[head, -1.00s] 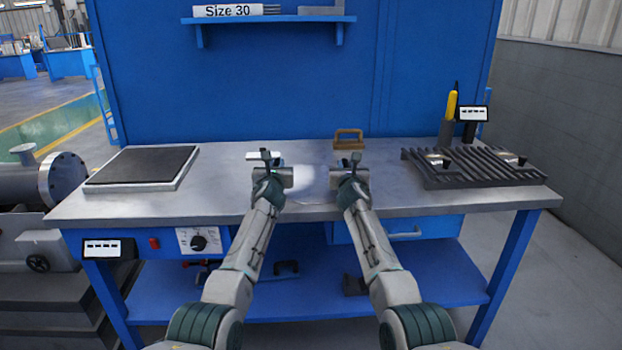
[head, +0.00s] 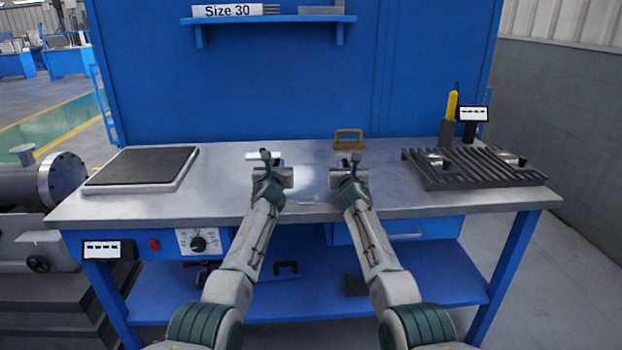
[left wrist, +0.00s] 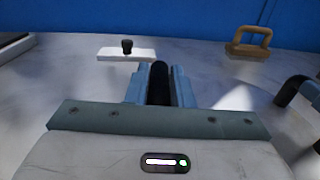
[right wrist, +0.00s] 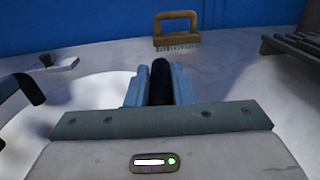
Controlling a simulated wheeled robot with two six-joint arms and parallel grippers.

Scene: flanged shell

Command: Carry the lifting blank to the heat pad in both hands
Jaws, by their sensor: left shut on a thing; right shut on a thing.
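The heat pad (head: 145,167) is a dark square slab in a pale frame at the bench's left end. My left gripper (head: 268,172) is shut on a black handle of the blank (left wrist: 160,84). My right gripper (head: 350,172) is shut on another black handle, seen between its fingers in the right wrist view (right wrist: 160,84). Both grippers are side by side over the front middle of the bench, right of the pad. The blank's body is hard to tell from the bright patch between them. Its height above the bench cannot be told.
A white plate with a black knob (left wrist: 127,53) lies behind my left gripper. A wooden-handled brush (head: 348,140) stands at the back. A dark slatted rack (head: 475,170) fills the right end of the bench (head: 222,185). The bench is clear between pad and left gripper.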

